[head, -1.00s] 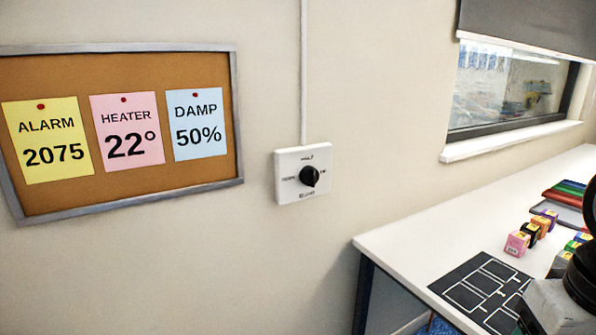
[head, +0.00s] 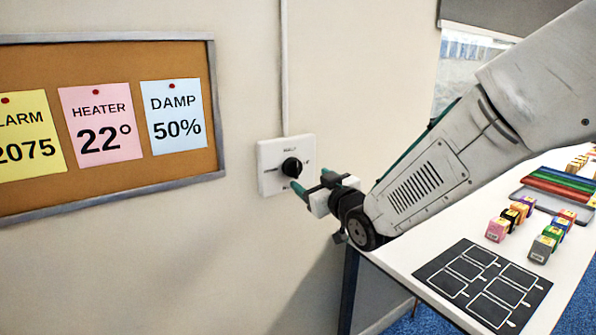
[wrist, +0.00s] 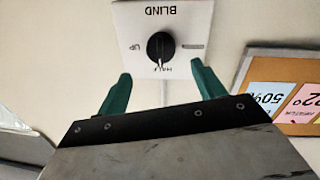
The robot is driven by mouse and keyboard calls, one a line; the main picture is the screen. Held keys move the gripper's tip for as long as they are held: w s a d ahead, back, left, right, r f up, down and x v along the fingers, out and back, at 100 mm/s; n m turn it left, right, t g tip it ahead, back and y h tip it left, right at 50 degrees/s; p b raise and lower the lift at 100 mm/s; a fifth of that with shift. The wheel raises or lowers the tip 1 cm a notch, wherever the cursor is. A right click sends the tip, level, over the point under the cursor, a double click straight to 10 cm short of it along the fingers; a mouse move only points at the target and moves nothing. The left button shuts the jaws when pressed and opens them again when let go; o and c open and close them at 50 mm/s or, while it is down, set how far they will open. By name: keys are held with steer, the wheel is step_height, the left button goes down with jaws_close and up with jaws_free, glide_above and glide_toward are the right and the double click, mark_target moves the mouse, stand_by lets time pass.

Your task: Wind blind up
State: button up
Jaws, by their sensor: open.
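The blind switch is a white wall plate (head: 266,180) with a black round knob (head: 291,167). The grey blind (head: 490,12) covers the top of the window (head: 462,65).
A framed cork board (head: 219,110) with several cards hangs left of the switch. A white bench (head: 400,262) at right holds a black marked mat (head: 482,285), small coloured boxes (head: 497,229) and a tray (head: 545,200). The wall below the switch is clear.

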mark_target(296, 170)
steer(key=x, duration=0.8)
steer(key=shift+s+a, duration=0.1)
steer(key=c, duration=1)
